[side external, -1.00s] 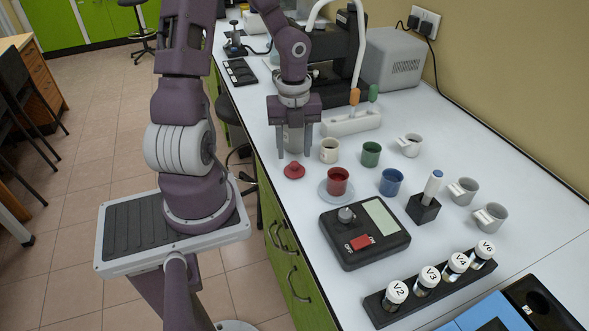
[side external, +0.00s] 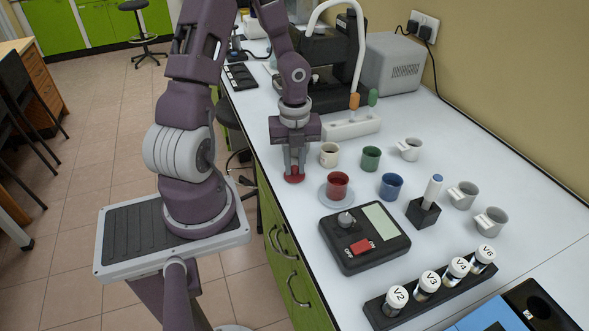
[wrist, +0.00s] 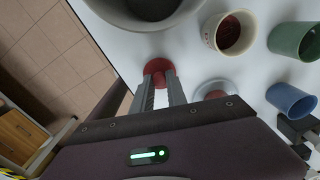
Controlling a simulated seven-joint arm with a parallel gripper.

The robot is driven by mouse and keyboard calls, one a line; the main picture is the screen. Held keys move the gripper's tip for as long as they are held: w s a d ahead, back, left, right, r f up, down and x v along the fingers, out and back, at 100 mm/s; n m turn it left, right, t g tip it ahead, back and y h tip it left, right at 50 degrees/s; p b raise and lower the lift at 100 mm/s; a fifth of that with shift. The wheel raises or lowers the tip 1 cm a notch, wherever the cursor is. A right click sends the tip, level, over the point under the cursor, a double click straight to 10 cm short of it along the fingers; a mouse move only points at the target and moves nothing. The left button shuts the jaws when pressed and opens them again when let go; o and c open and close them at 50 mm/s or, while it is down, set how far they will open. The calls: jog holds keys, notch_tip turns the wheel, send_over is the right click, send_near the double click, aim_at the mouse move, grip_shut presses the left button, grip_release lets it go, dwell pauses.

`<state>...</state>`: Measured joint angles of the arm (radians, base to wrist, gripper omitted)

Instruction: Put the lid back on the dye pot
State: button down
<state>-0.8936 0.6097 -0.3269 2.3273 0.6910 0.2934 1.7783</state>
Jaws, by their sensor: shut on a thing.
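The red lid (side external: 293,177) is at the near-left edge of the white bench, at the tips of my gripper (side external: 294,168). My gripper points down and its fingers are shut on the lid's upper part. The wrist view also shows the lid (wrist: 157,66) between the fingertips (wrist: 160,78). A red pot (side external: 337,187), matching the lid in colour, stands upright and open on a pale saucer (side external: 324,200), just right of the lid. In the wrist view the red pot (wrist: 215,94) is partly hidden by my gripper.
Cream (side external: 329,154), green (side external: 370,158) and blue (side external: 389,185) cups stand close by. Several grey cups are further right. A black device with a screen (side external: 364,238) lies in front of the saucer. A white holder (side external: 350,127) stands behind. The bench edge is close on the left.

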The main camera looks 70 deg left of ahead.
aim_at(296, 167)
notch_tip(296, 167, up, 9)
jog(key=w+a+r+n, duration=0.1)
jog(key=w+a+r, duration=0.15)
jog(key=w, duration=0.75)
jog(key=shift+w+d+f, duration=0.1)
jog(key=shift+d+f, duration=0.1)
jog(key=shift+f, duration=1.25)
jog(key=shift+w+d+f, duration=0.1)
jog(key=shift+d+f, duration=0.1)
jog(key=shift+f, duration=1.25)
jog(key=shift+f, duration=0.15)
jog(key=c, duration=1.3)
grip_release()
jog(key=shift+o, duration=0.7)
jog(key=o, duration=0.4)
